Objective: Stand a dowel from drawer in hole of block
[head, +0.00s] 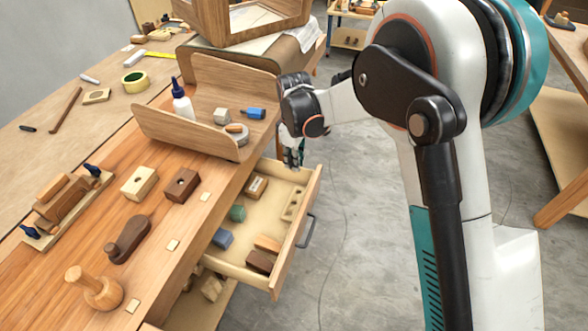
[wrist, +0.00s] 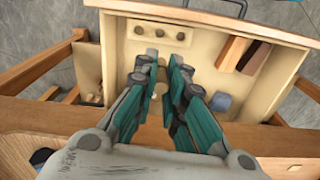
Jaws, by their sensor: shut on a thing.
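My gripper (head: 293,158) is over the open drawer (head: 284,262), near its far end. In the wrist view its teal fingers (wrist: 166,62) point into the drawer and are closed on a small pale piece (wrist: 157,90), which looks like a dowel and is mostly hidden between them. A pale strip (head: 293,203) with three round dark spots lies by the drawer front; it also shows just beyond the fingertips in the wrist view (wrist: 160,32). On the bench stand a pale block (head: 139,182) and a dark brown block (head: 181,184), each with a hole in its top.
The drawer also holds a green cylinder (head: 237,213), a blue block (head: 222,238) and brown wood pieces (head: 262,258). A wooden tray (head: 190,128) with a glue bottle (head: 182,102) stands beside my gripper. A plane (head: 128,240) and a mallet (head: 95,288) lie on the bench.

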